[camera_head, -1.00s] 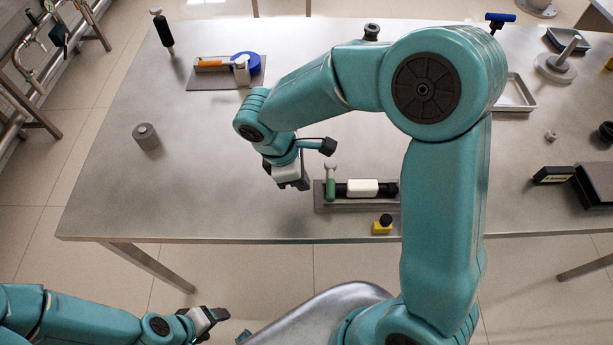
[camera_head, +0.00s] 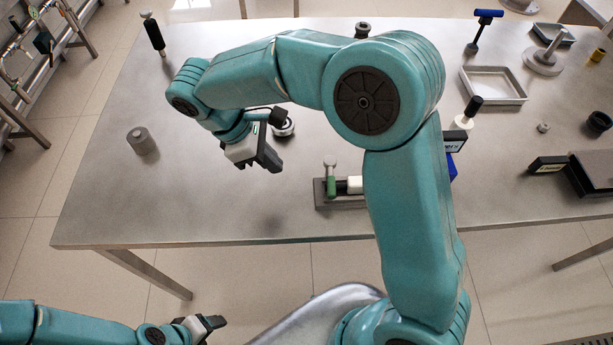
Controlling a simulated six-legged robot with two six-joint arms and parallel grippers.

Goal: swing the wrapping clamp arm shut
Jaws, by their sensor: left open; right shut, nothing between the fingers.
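A low fixture on a grey base (camera_head: 340,203) stands near the table's front edge. It has an upright green post (camera_head: 331,183) with a pale top and a white cylinder (camera_head: 354,184) lying beside it. My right arm hides its right part. I cannot tell for sure which piece is the wrapping clamp arm. My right gripper (camera_head: 268,163) is shut and empty, above the table, up and left of the green post and apart from it. My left gripper (camera_head: 216,323) is open and empty, in front of the table at lower left.
A grey cylinder (camera_head: 142,139) stands at left; a black-handled tool (camera_head: 154,35) is at the far left. A round metal piece (camera_head: 284,127) is behind my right wrist. A shallow tray (camera_head: 493,84) and black blocks (camera_head: 547,165) are at right. The front-left tabletop is clear.

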